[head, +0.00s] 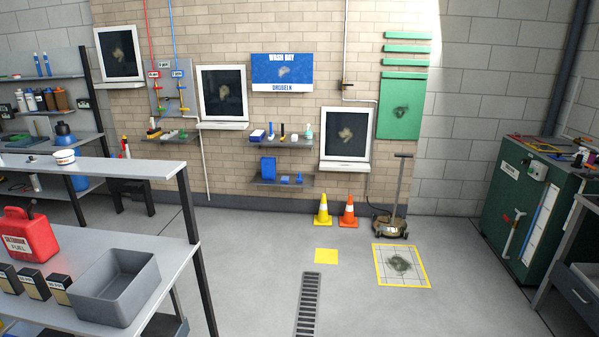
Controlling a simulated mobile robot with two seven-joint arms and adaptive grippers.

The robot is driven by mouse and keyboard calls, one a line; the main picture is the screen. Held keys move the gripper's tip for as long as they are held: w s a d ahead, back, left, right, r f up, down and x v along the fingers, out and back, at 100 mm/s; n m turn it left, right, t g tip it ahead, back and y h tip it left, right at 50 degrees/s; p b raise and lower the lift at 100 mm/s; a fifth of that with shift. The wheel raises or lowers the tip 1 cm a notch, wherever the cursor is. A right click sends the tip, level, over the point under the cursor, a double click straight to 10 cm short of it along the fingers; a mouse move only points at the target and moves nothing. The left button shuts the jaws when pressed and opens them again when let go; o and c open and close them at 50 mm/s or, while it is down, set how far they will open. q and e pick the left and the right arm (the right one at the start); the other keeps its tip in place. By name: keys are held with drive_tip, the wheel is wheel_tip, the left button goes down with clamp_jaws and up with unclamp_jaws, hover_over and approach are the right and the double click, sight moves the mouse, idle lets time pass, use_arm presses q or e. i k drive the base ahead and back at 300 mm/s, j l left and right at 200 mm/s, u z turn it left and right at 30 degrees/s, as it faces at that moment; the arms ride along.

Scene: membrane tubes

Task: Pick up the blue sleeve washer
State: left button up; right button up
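I cannot pick out the blue sleeve washer with certainty at this size. Several blue things show in the head view. A blue box (268,167) stands on the lower wall shelf, with a small blue item (285,180) to its right. A blue-and-white box (257,136) sits on the shelf above. A dark blue jug (64,134) stands on the left rack. Neither of my grippers is in view.
A table (180,262) at the left front holds a red fuel can (27,236) and a grey bin (116,285). Traffic cones (348,213) and a wheeled floor machine (390,226) stand near the back wall. A green cabinet (525,205) is at right.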

sight(271, 137)
drive_tip(key=i, duration=5.05)
